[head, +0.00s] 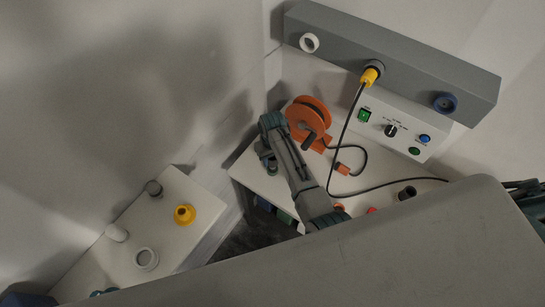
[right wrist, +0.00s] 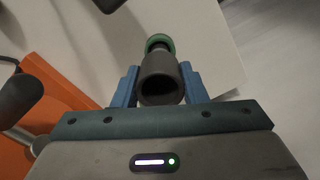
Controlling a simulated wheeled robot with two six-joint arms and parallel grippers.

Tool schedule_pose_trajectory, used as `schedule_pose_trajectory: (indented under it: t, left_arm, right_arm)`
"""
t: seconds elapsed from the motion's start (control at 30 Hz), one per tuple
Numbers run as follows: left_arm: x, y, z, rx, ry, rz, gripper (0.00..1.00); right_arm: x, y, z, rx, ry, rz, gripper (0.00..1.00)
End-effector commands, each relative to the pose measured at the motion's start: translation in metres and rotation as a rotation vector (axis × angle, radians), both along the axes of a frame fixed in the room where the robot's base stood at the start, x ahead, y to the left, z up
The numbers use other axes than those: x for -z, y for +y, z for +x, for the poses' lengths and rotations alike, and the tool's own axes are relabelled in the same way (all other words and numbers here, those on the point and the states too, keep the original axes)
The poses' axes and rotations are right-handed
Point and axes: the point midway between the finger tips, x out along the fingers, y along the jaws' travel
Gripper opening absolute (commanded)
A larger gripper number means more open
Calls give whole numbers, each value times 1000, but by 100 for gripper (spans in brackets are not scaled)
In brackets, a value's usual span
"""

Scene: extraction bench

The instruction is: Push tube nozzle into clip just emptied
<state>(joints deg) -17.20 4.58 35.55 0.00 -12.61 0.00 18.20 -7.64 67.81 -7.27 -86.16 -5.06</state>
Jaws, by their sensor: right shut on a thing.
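My right gripper (head: 268,160) reaches over the white bench near the orange reel. In the right wrist view its blue fingers (right wrist: 158,88) are shut on a dark grey tube nozzle (right wrist: 160,72). The nozzle has a dark open end towards the camera and a green collar (right wrist: 160,41) at its far end. In the head view the gripper mostly hides the nozzle; only a small greenish part shows below it. I cannot pick out the emptied clip for certain. My left gripper cannot be made out.
The orange reel (head: 309,113) stands right beside the gripper. A black cable runs from a yellow plug (head: 371,75) on the grey duct (head: 420,75) past the control box (head: 402,128). A second white bench (head: 165,240) at left carries a yellow cone (head: 184,214) and white ring (head: 146,258).

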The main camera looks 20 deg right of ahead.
Motion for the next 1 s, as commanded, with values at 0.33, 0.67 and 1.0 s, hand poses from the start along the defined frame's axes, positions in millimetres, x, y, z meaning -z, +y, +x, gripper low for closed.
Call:
schedule_pose_trajectory:
  t: [0.33, 0.67, 1.0]
  left_arm:
    - [4, 0, 0, 0, 0, 0, 60]
    - [4, 0, 0, 0, 0, 0, 60]
    - [14, 0, 0, 0, 0, 0, 60]
  right_arm:
    - [7, 0, 0, 0, 0, 0, 47]
    - [8, 0, 0, 0, 1, 0, 64]
    - [-26, 1, 1, 0, -5, 2, 64]
